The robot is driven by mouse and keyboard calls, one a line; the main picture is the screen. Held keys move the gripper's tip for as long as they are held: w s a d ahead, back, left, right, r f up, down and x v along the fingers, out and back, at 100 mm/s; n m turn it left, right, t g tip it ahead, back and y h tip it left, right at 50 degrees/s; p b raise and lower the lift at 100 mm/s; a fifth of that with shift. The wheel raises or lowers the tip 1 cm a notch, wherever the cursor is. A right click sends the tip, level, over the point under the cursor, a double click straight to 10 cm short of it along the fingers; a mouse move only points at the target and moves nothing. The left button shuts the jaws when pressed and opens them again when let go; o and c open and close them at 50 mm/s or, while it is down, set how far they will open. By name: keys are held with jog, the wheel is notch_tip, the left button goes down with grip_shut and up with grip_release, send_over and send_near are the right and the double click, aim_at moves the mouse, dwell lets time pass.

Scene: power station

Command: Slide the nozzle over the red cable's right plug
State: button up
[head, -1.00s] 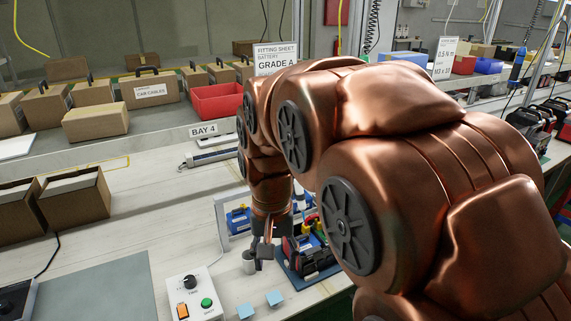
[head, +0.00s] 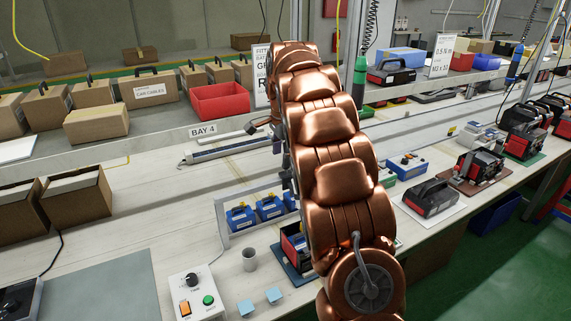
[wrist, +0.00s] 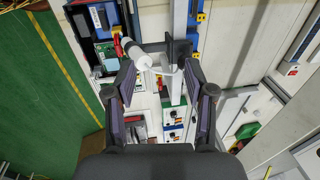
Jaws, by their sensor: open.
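In the wrist view, my gripper (wrist: 160,72) is open, with one dark finger on each side and nothing visibly clamped between them. A pale cylindrical piece with a dark end (wrist: 142,61), possibly the nozzle, shows just beyond the left fingertip. A red cable end (wrist: 118,46) lies close to its upper left, by an open black device with a blue part inside (wrist: 97,32). I cannot tell whether the cylinder touches the red end. In the head view, my copper arm hides most of the device (head: 293,243) and the cable; my gripper is not clearly visible there.
A grey cup (head: 249,259) stands by a control box with knob and buttons (head: 195,293). A white rack (head: 222,216) holds blue batteries behind it. More black and red devices (head: 433,197) stand to the right.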

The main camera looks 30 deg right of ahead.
jog(key=shift+w+d+f+m+t+p, duration=0.1)
jog(key=shift+w+d+f+m+p, duration=0.35)
jog(key=shift+w+d+f, duration=0.65)
jog(key=shift+w+d+f+m+t+p, duration=0.1)
jog(key=shift+w+d+f+m+p, duration=0.3)
jog(key=shift+f, duration=1.35)
jog(key=shift+w+d+f+m+t+p, duration=0.1)
jog(key=shift+w+d+f+m+p, duration=0.15)
jog(key=shift+w+d+f+p, duration=0.85)
jog(key=shift+s+a+f+b, duration=0.15)
jog(key=shift+a+f+b, duration=0.2)
jog(key=shift+b, duration=0.2)
grip_shut()
